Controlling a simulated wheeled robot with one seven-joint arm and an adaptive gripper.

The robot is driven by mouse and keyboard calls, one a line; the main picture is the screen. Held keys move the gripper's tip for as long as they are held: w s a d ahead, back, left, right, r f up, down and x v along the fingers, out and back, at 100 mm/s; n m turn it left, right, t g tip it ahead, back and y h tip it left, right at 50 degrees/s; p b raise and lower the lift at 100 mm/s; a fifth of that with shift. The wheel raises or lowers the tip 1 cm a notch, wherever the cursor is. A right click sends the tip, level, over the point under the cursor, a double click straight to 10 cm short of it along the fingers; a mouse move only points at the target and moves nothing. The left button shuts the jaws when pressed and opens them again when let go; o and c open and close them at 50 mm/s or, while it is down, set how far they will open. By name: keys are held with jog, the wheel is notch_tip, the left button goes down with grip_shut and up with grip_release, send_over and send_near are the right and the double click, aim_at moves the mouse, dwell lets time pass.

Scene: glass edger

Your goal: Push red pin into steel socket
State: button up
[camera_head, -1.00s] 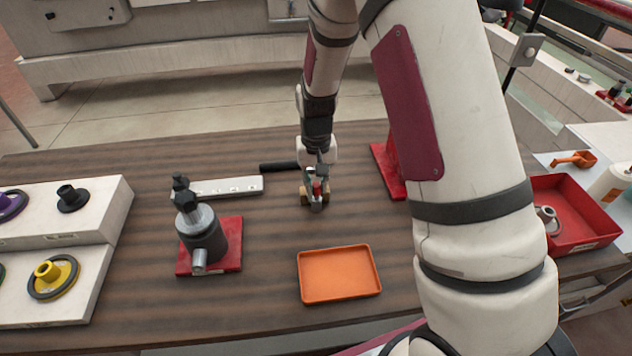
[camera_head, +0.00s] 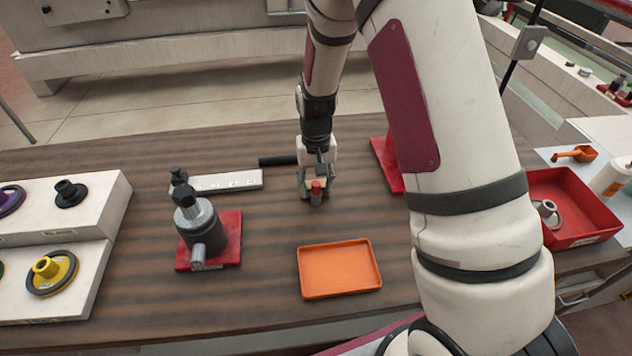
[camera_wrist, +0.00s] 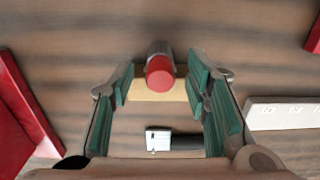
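I cannot tell how deep the pin sits. A tan block (camera_wrist: 150,90) lies beside it. My gripper (camera_head: 317,187) points down just behind the pin. In the wrist view its green-padded fingers (camera_wrist: 160,82) are spread, with gaps on both sides of the pin. It holds nothing.
An orange tray (camera_head: 339,270) lies in front. A grey device on a red base (camera_head: 228,238) and a white bar (camera_head: 232,181) are to the left. A black rod (camera_head: 277,161) lies behind. A red stand (camera_head: 385,160) and red bin (camera_head: 575,190) are right.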

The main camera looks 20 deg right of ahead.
jog(key=shift+r, duration=0.15)
notch_tip(320, 180, up, 12)
dwell(0.5)
dwell(0.3)
jog(key=s+r+n+t, duration=0.1)
jog(key=s+r+t, duration=0.2)
jog(key=s+r, duration=1)
jog(key=s+r+t, duration=0.1)
jog(key=s+r, duration=0.2)
jog(key=s, duration=0.3)
jog(key=s+r+n+t, duration=0.1)
jog(key=s+r, duration=0.2)
jog(key=s, duration=0.2)
jog(key=shift+s+r+t, duration=0.3)
jog(key=shift+s, duration=0.05)
